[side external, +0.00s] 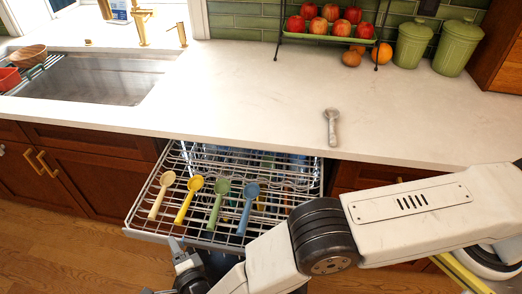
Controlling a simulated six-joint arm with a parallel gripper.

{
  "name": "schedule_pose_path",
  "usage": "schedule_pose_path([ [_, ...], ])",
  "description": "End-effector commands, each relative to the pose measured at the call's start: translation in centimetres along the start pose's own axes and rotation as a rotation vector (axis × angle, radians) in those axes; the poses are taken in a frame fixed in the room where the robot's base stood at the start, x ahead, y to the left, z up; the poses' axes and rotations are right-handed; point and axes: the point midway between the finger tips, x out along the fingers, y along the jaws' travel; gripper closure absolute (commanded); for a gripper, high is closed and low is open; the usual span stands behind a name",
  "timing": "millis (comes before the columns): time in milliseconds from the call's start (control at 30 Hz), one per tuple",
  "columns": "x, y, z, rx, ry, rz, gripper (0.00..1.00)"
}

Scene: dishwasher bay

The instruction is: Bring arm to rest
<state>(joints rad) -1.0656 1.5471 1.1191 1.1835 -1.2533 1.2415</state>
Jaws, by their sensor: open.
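My gripper (182,262) shows only in part at the bottom edge, just in front of the pulled-out dishwasher rack (135,218). Its jaws are open, and I see nothing held in it. My white arm with black joints reaches in from the right and crosses low in front of the rack's right part. On the rack lie a cream spoon (160,195), a yellow spoon (188,199), a green spoon (217,205) and a blue spoon (247,208), side by side. My arm hides part of the rack's front right.
A grey spoon (332,128) lies on the white countertop (260,80). A sink (85,78) is at the left. A fruit stand (325,38), loose fruit and two green canisters (457,47) stand at the back right. The middle of the counter is clear.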

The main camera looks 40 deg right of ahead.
Motion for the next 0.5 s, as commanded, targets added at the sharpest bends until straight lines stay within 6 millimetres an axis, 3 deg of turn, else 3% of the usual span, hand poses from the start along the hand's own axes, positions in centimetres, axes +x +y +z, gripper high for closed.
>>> schedule_pose_path([
  [67,1.1,-1.2,1.3,-0.004,-0.061,0.028,0.50],
  [367,5.8,-6.4,-1.1,-0.198,-0.118,0.142,0.50],
  [500,7.6,-9.2,-3.1,-0.309,-0.160,0.205,0.50],
])
